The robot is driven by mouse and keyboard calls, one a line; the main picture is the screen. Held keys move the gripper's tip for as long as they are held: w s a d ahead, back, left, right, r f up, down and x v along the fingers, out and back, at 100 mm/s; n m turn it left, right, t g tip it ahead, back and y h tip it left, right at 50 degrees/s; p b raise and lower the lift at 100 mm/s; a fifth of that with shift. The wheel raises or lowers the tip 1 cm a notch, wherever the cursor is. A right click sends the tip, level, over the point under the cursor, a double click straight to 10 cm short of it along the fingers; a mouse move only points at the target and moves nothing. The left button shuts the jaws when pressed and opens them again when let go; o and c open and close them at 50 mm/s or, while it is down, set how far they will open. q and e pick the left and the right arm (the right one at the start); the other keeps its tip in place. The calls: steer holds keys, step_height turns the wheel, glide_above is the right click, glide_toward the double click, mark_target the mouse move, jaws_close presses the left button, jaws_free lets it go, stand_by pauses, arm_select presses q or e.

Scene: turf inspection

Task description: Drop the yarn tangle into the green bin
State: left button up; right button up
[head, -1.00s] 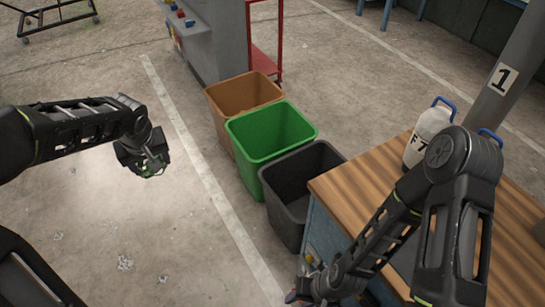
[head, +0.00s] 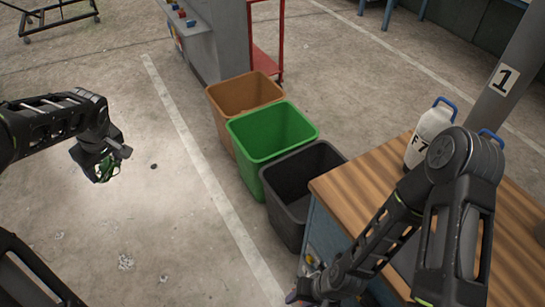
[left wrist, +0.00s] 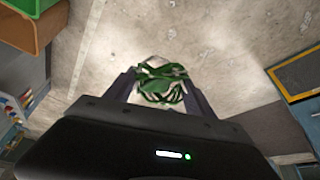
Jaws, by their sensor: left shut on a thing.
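The green yarn tangle (left wrist: 160,82) is between the two fingers of my left gripper (left wrist: 160,88) in the left wrist view. In the head view my left gripper (head: 102,170) is shut on the tangle and holds it above the bare floor, left of the white line. The green bin (head: 255,155) stands upright and open, well to the right of this gripper, between a brown bin and a black bin. My right gripper (head: 300,292) is low at the bottom of the head view beside the workbench; its fingers are too small and dark to read.
The brown bin (head: 222,118) and the black bin (head: 285,215) stand close on either side of the green one. A wooden-topped workbench (head: 365,165) with a white jug (head: 428,138) is at right. A grey cabinet and red frame (head: 264,65) stand behind. Open floor lies at left.

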stand_by(0.3)
arm_select(q)
steer(key=d+f+m+t+h, duration=0.1)
steer(key=d+f+m, duration=0.4)
steer(key=d+f, duration=0.3)
steer(key=s+d+f+m+t+h, duration=0.1)
steer(key=d+f+m, duration=0.5)
steer(key=d, duration=0.8)
step_height(320, 180, down, 2)
steer(key=shift+s+d+f+h, duration=0.15)
steer(key=shift+s+d+h, duration=0.15)
steer(key=shift+h, duration=0.5)
